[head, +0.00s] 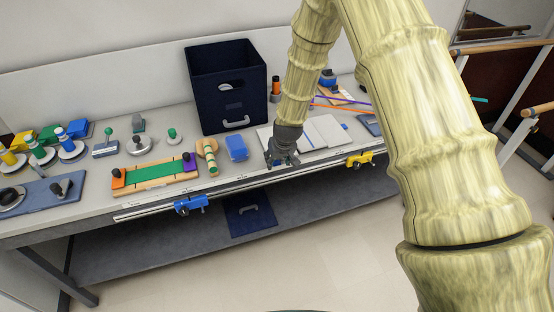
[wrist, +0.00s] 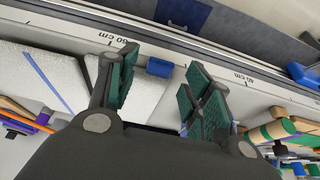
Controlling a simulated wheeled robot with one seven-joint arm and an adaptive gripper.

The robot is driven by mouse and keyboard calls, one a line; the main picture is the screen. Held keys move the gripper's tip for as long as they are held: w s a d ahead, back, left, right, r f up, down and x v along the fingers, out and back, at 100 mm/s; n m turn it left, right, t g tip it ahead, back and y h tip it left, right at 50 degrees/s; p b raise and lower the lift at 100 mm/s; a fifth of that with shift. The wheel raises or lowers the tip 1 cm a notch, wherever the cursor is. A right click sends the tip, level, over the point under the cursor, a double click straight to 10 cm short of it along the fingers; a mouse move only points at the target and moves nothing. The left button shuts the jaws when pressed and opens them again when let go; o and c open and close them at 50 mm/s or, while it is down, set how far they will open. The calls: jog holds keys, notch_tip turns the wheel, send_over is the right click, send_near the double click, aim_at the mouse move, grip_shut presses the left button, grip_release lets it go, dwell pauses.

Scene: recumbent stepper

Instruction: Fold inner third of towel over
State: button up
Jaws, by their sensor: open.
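The white towel (head: 326,131) lies flat on the bench to the right of my gripper, in panels with visible seams. In the wrist view the towel (wrist: 55,72) fills the left, and one panel reaches between my fingers. A small blue tab (wrist: 159,67) sits at that panel's edge, between the fingertips. My gripper (head: 282,160) points down over the bench's front part, its fingers spread; they also show in the wrist view (wrist: 163,82). Nothing is held. Whether the fingers touch the towel I cannot tell. My arm hides part of the towel in the head view.
A ruler rail with a blue clamp (head: 190,205) and a yellow clamp (head: 359,160) runs along the front edge. A dark blue bin (head: 226,87) stands behind. A blue block (head: 237,148) and a wooden roller (head: 208,156) lie left of my gripper.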

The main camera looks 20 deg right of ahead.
jog(key=shift+w+f, duration=0.25)
jog(key=shift+f, duration=0.3)
grip_shut()
